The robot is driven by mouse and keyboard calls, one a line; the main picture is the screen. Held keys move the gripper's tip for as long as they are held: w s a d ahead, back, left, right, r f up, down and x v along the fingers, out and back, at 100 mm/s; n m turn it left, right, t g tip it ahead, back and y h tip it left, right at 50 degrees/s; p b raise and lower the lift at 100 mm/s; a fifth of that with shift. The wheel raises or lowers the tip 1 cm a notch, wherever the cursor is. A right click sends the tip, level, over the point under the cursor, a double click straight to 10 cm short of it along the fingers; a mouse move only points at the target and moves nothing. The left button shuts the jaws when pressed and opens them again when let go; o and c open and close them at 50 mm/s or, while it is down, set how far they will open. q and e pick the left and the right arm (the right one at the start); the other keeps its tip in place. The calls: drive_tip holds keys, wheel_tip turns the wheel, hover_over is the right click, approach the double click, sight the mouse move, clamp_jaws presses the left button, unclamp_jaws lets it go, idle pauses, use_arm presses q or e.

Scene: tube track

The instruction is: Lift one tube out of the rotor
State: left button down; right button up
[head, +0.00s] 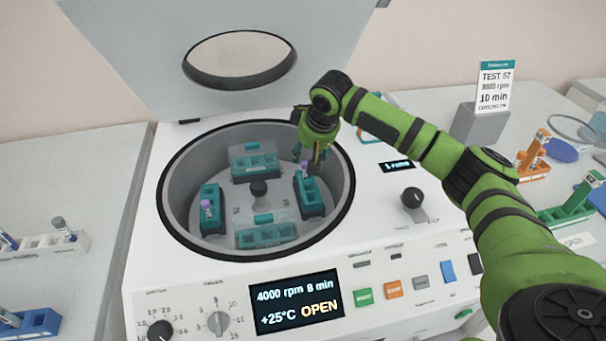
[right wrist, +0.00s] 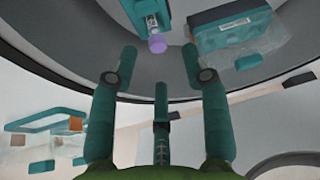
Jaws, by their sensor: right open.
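The centrifuge stands open, and its round bowl holds the grey rotor (head: 235,208) with several teal buckets. A purple-capped tube (head: 304,167) stands in the right bucket (head: 311,194). Another purple-capped tube (head: 206,207) stands in the left bucket (head: 210,222). My right gripper (head: 309,163) reaches down into the bowl at the right bucket, its fingers partly overlapping that tube. In the right wrist view the gripper (right wrist: 158,58) is open and empty, with a purple cap (right wrist: 157,45) between and just beyond the fingertips. My left gripper is not in view.
The raised lid (head: 120,50) stands behind the bowl. The bowl's dark rim (head: 165,200) surrounds the rotor. The front panel's display (head: 295,302) reads OPEN. A white rack (head: 40,245) and a blue rack (head: 35,325) stand at left; orange (head: 535,170) and green racks (head: 560,212) stand at right.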

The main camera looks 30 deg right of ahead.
sight(305, 164)
drive_tip(key=x, duration=0.4)
drive_tip(key=shift+s+f+p, duration=0.1)
drive_tip(key=shift+s+p, duration=0.1)
drive_tip(key=shift+p, duration=0.15)
drive_tip(key=shift+w+f, duration=0.2)
drive_tip(key=shift+f, duration=0.1)
drive_tip(key=c, duration=0.9)
drive_tip(key=shift+r, duration=0.25)
use_arm(q)
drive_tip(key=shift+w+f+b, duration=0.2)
drive_tip(key=shift+b, duration=0.45)
use_arm(e)
wheel_tip(305, 164, up, 9)
drive_tip(key=shift+r, duration=0.25)
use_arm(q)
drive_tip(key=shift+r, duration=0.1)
